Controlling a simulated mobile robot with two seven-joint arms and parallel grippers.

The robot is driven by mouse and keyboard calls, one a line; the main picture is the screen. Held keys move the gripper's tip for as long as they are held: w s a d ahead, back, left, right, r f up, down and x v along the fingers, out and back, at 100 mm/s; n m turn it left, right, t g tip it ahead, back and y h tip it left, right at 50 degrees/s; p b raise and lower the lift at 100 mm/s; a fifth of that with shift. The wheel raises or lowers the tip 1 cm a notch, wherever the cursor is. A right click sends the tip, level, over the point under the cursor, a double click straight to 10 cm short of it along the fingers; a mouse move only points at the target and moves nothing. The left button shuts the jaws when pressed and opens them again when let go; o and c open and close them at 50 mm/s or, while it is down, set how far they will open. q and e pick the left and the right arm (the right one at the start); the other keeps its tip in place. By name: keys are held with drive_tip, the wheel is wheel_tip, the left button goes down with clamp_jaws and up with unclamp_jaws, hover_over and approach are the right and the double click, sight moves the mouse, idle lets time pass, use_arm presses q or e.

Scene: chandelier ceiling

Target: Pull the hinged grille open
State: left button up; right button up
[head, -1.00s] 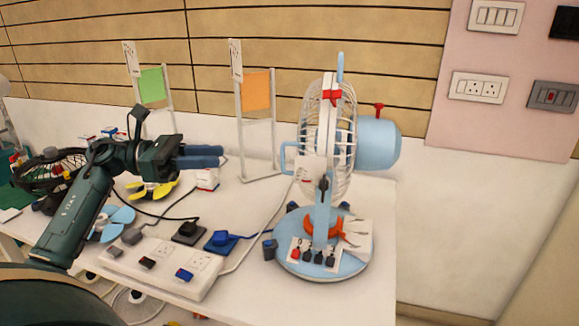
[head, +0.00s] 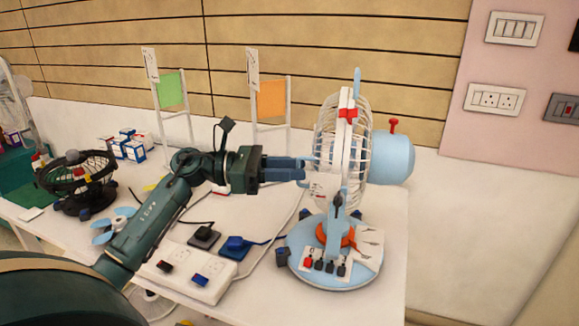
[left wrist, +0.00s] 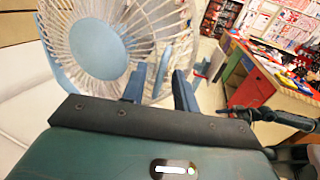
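A light-blue table fan (head: 337,270) stands upright on the white table. Its hinged grille (head: 322,130), white wire with a red clip (head: 347,115) on its rim, faces left and looks closed. In the left wrist view the grille (left wrist: 60,30) fills the upper left, with a blue central disc (left wrist: 101,47). My left gripper (head: 302,169) points right, with its fingertips at the grille's left side where the small blue handle is. In the left wrist view its fingers (left wrist: 160,75) are apart, with a pale piece visible between them; contact is unclear. My right gripper is out of view.
A white socket strip (head: 185,272), black and blue plugs (head: 236,245), and cables lie before the fan. A black fan (head: 80,180) and small boxes (head: 130,147) stand left. Behind are frames with green (head: 170,90) and orange (head: 271,98) panels. Bare table lies right of the fan.

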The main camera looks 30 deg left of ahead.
use_arm(q)
drive_tip(key=shift+c, duration=0.5)
clamp_jaws()
drive_tip(key=shift+a, duration=0.1)
